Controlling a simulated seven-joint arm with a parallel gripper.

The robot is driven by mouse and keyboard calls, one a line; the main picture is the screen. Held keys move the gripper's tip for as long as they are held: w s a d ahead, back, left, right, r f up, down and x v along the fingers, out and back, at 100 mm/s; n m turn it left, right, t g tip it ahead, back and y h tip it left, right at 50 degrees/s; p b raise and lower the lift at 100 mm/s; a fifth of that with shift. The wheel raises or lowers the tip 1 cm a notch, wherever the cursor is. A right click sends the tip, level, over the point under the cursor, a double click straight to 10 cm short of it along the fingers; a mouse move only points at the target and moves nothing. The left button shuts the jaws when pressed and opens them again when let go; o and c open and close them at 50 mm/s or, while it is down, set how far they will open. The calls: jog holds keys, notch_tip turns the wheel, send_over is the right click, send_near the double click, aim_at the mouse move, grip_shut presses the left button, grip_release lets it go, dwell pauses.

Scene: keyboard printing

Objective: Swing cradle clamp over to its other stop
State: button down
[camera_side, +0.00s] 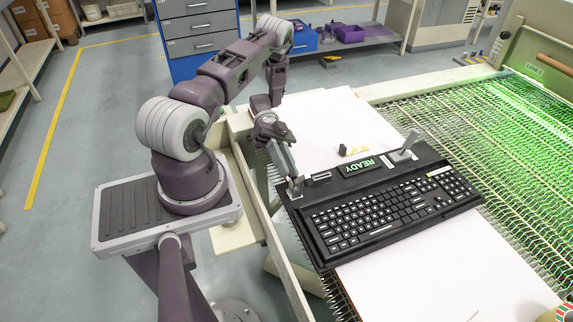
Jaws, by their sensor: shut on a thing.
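A black keyboard (390,212) lies in a dark cradle (322,190) with a green READY display (370,163) at its back. At the cradle's back left corner, a grey clamp lever (284,160) rises from a small pivot block (296,186) and leans left, toward my arm. My gripper (275,141) is shut on the upper end of this lever. The fingertips are small here and partly hidden. A second clamp (406,146) with a light upright lever stands at the back right of the cradle, apart from my gripper.
White sheet (440,270) lies under and in front of the cradle. A small dark knob with yellow pieces (352,151) sits behind the display. A green-lit wire conveyor (500,150) runs along the right. A pale frame rail (285,262) borders the left.

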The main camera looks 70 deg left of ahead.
dwell(0.4)
jog(key=c, duration=1.4)
grip_release()
jog(key=shift+o, duration=0.2)
jog(key=a, duration=0.7)
jog(key=shift+r, duration=0.45)
